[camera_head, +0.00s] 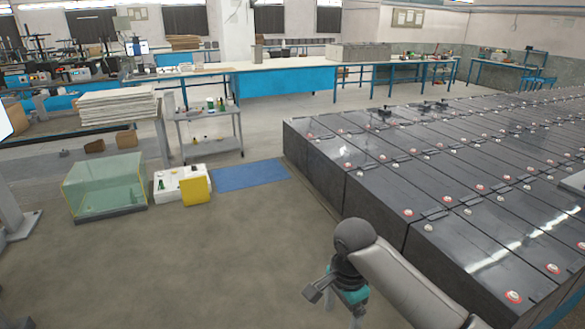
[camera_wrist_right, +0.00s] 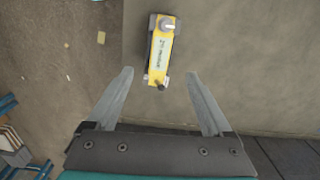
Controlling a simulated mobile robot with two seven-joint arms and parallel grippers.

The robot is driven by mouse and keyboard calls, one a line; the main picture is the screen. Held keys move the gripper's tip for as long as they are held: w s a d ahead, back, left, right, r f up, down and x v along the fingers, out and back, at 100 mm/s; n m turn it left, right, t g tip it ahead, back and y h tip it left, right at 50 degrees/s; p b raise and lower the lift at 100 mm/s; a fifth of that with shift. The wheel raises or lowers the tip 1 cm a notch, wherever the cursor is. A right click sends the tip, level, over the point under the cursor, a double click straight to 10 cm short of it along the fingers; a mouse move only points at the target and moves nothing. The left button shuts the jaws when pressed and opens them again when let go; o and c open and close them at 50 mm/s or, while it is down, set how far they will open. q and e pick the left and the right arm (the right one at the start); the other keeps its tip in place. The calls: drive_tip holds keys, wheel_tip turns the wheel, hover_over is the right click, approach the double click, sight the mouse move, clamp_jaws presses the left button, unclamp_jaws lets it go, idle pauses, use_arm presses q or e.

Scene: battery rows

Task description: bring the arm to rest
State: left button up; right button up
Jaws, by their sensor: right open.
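My right arm comes in from the lower right in the head view, and its gripper (camera_head: 347,297) hangs over the floor beside the battery rows (camera_head: 400,226). In the right wrist view the right gripper (camera_wrist_right: 160,72) has its two fingers spread wide, with nothing held between them. A yellow device with a pale printed label (camera_wrist_right: 161,54) shows beyond the fingertips, apart from them, against the grey-brown floor. I cannot make out this device near the gripper in the head view. My left gripper does not show.
Dark batteries fill the right side. A glass tank (camera_head: 105,187), a white box (camera_head: 170,184), a yellow box (camera_head: 196,191) and a blue mat (camera_head: 250,175) are on the floor at left. A cart (camera_head: 208,116) stands behind. The front left floor is clear.

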drive_tip(key=s+a+f+n+t+y, duration=0.1)
drive_tip(key=s+a+f+n, duration=0.1)
drive_tip(key=s+n, duration=0.3)
drive_tip(key=s+a+f+n+t+y, duration=0.1)
drive_tip(key=s+a+f+n, duration=0.15)
drive_tip(key=s, duration=0.35)
drive_tip(key=s+d+r+n+t+h, duration=0.1)
drive_tip(key=s+d+r+n+h, duration=0.15)
drive_tip(key=s+d+n, duration=0.8)
wheel_tip(320, 180, down, 29)
drive_tip(key=s+a+m+g+b, duration=0.1)
drive_tip(key=s+a+m+b, duration=0.15)
drive_tip(key=b, duration=0.45)
drive_tip(key=s+d+f+b, duration=0.1)
drive_tip(key=s+f+b, duration=0.1)
drive_tip(key=s+f, duration=0.5)
drive_tip(key=s+d+f+g+b, duration=0.1)
drive_tip(key=s+d+f+b, duration=0.1)
drive_tip(key=s+f, duration=0.6)
wheel_tip(320, 180, down, 4)
drive_tip(key=shift+s+d+b, duration=0.2)
drive_tip(key=shift+s+b, duration=0.1)
drive_tip(key=shift+b, duration=0.35)
